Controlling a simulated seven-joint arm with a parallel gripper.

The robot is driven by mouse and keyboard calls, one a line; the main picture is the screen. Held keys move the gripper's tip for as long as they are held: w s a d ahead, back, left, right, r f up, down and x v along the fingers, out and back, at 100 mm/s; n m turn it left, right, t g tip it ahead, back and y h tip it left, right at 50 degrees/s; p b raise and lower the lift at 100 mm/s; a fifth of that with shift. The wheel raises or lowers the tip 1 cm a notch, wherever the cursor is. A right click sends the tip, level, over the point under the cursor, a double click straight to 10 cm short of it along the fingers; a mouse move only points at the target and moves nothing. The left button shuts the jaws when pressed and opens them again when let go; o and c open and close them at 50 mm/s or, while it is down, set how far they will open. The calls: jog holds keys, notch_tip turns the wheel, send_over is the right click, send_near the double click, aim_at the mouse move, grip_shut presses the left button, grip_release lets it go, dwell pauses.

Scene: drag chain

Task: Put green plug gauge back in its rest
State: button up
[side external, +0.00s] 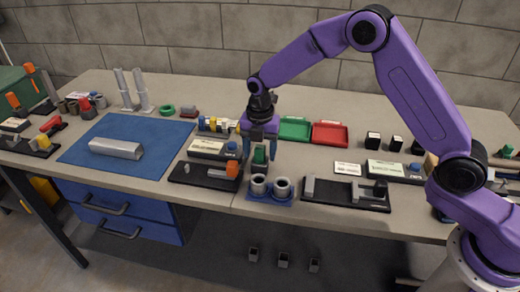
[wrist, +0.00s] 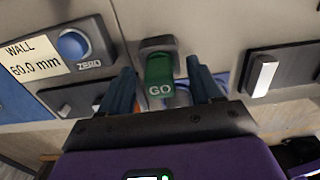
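The green plug gauge (wrist: 160,75), marked "GO", is between the two blue fingers of my gripper (wrist: 160,68) in the wrist view. A narrow gap shows on each side of its green handle, so the fingers look apart from it. Its grey end points toward the top of the picture. In the side view the green gauge (side external: 260,156) shows below my gripper (side external: 259,147), just behind a blue holder (side external: 270,198) with two grey cups. The gauge's lower end is hidden there, and I cannot tell whether it rests on anything.
A black fixture with an orange block (side external: 232,169) lies left of the gauge, and another black fixture (side external: 345,195) lies right. A display box with a blue ZERO button (wrist: 72,45) is close by. Green (side external: 294,128) and red (side external: 329,134) trays stand behind.

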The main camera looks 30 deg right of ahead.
jog(key=shift+r, duration=0.1)
notch_tip(320, 180, up, 17)
jog(key=shift+r, duration=0.15)
dwell(0.5)
dwell(0.4)
jog(key=s+d+m, duration=0.2)
jog(key=s+m, duration=0.5)
jog(key=s, duration=1)
jog(key=s+d+f+m, duration=0.2)
jog(key=s+d, duration=0.3)
jog(key=s, duration=0.5)
jog(key=s+d+f+m, duration=0.3)
jog(key=s+d+m, duration=0.2)
jog(key=s, duration=0.5)
jog(key=shift+d+f, duration=0.35)
